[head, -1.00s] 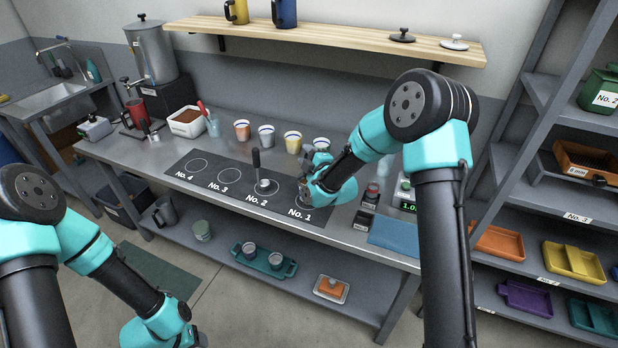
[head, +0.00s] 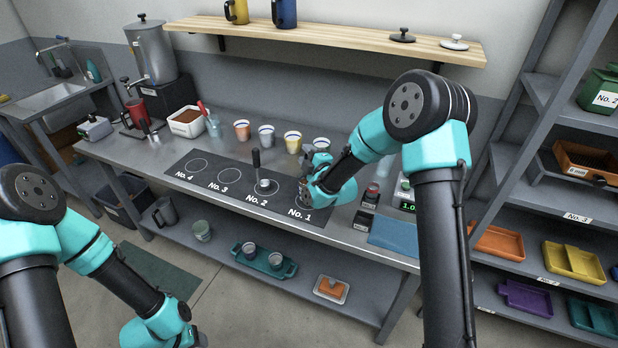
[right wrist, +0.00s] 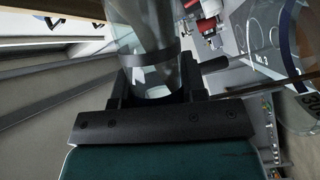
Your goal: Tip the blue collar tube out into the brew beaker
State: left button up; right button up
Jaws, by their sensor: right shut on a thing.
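My right gripper (head: 308,192) is over the No. 1 spot of the dark mat in the head view, and its fingers hide what it holds there. In the right wrist view the gripper (right wrist: 158,92) is shut on a clear glass tube (right wrist: 150,45) with a dark band around it. I cannot tell from the band's dark colour whether it is blue. A larger clear glass vessel (right wrist: 290,75) with a dark blue band and printed marks stands to the right in that view, apart from the tube; it may be the brew beaker.
Several cups (head: 266,136) stand along the back of the counter. A dark-handled spoon (head: 257,160) stands upright at No. 2. A scale (head: 405,200) and a blue cloth (head: 394,233) are to the right. No. 3 and No. 4 on the mat (head: 213,177) are clear.

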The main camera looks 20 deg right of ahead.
jog(key=shift+r+n+t, duration=0.1)
jog(key=shift+n+t, duration=0.2)
jog(key=shift+n, duration=0.4)
dwell(1.1)
jog(key=shift+s+a+r+n+y, duration=0.1)
jog(key=shift+n+y, duration=0.2)
jog(key=shift+n, duration=0.8)
dwell(1.8)
jog(key=shift+m, duration=0.8)
jog(key=shift+m+g+h, duration=0.4)
jog(key=shift+m, duration=0.8)
jog(key=shift+f+m, duration=0.25)
jog(key=shift+m, duration=0.15)
jog(key=shift+d+m, duration=0.2)
jog(key=shift+m, duration=0.1)
